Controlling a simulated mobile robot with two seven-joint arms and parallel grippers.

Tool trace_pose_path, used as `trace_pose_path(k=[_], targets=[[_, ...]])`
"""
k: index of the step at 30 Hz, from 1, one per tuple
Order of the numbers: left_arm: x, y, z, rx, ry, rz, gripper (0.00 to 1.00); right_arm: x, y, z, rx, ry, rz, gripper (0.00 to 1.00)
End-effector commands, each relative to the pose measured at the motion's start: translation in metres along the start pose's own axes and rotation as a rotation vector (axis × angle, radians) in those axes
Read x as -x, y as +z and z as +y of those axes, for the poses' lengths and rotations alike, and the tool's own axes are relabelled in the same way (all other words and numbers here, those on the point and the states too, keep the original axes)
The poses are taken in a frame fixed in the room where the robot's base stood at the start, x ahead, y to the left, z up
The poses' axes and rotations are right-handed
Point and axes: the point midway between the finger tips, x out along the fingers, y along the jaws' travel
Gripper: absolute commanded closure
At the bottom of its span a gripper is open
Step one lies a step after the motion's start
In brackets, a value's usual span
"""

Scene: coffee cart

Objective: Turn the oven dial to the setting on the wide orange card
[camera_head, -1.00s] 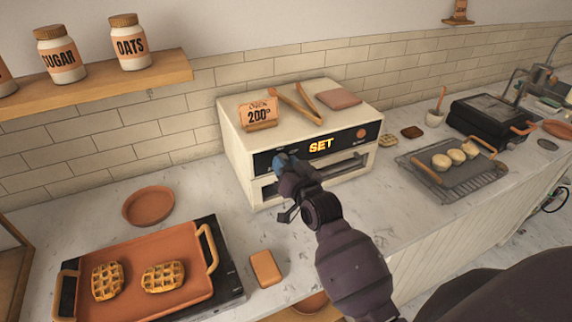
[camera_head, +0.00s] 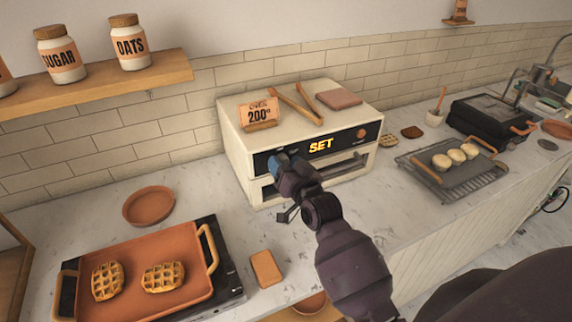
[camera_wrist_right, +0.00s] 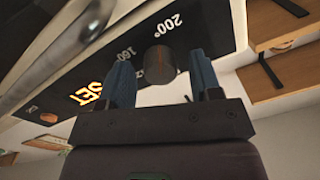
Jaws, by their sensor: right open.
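The wide orange card (camera_head: 259,114) stands on top of the oven (camera_head: 236,119) and reads 200°. The oven's black front panel shows SET in lit letters (camera_head: 320,146). In the right wrist view the dark round dial (camera_wrist_right: 159,64) sits between the blue fingertips of my right gripper (camera_wrist_right: 162,82), with a gap visible beside it. The marks 200° (camera_wrist_right: 176,22) and 160° (camera_wrist_right: 127,52) show on the panel near it. My right gripper (camera_head: 280,166) is at the left part of the panel in the head view and hides the dial there. My left gripper is not in view.
Tongs (camera_head: 299,102) and a folded cloth (camera_head: 339,98) lie on the oven top. The oven handle (camera_wrist_right: 42,62) runs close to the gripper. A waffle tray (camera_head: 190,258), a small plate (camera_head: 149,205) and a baking rack (camera_head: 462,176) rest on the counter.

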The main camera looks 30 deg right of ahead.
Motion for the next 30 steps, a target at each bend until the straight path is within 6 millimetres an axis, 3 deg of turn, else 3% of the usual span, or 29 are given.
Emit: trace_pose_path(k=[5,21,30], targets=[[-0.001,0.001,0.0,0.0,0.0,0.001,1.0,0.013,0.001,0.001,0.0,0.001,-0.001,0.42],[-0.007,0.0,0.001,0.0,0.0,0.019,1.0,0.096,0.001,0.001,0.0,0.001,-0.001,0.42],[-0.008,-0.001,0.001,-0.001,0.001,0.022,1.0,0.108,0.0,0.0,0.0,0.0,-0.001,0.42]])
